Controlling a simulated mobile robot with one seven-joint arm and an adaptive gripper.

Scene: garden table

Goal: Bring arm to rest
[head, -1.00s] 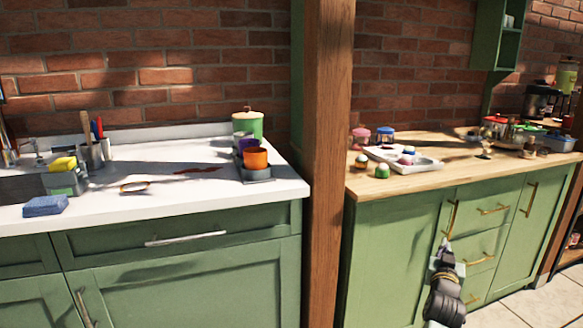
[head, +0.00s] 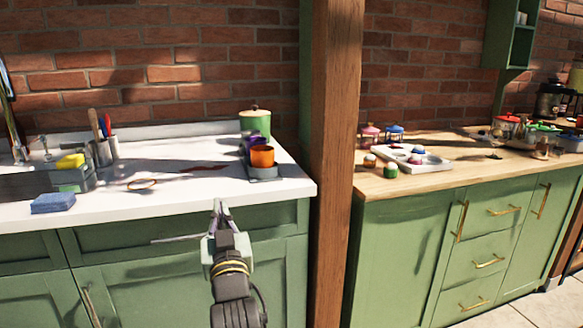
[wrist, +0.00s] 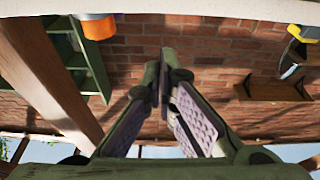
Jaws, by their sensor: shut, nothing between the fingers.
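My gripper (head: 221,207) is shut and empty in the head view. It is in front of the green cabinet under the white counter (head: 200,200), with its tips near the counter's front edge. In the wrist view my gripper's fingers (wrist: 163,65) meet at the tips with nothing between them. The wrist view looks along the fingers at a brick wall and the underside of the counter edge, and the picture appears upside down.
A wooden post (head: 333,160) stands right of my gripper. A wooden counter (head: 440,179) with a white tray (head: 436,164) stands at right.

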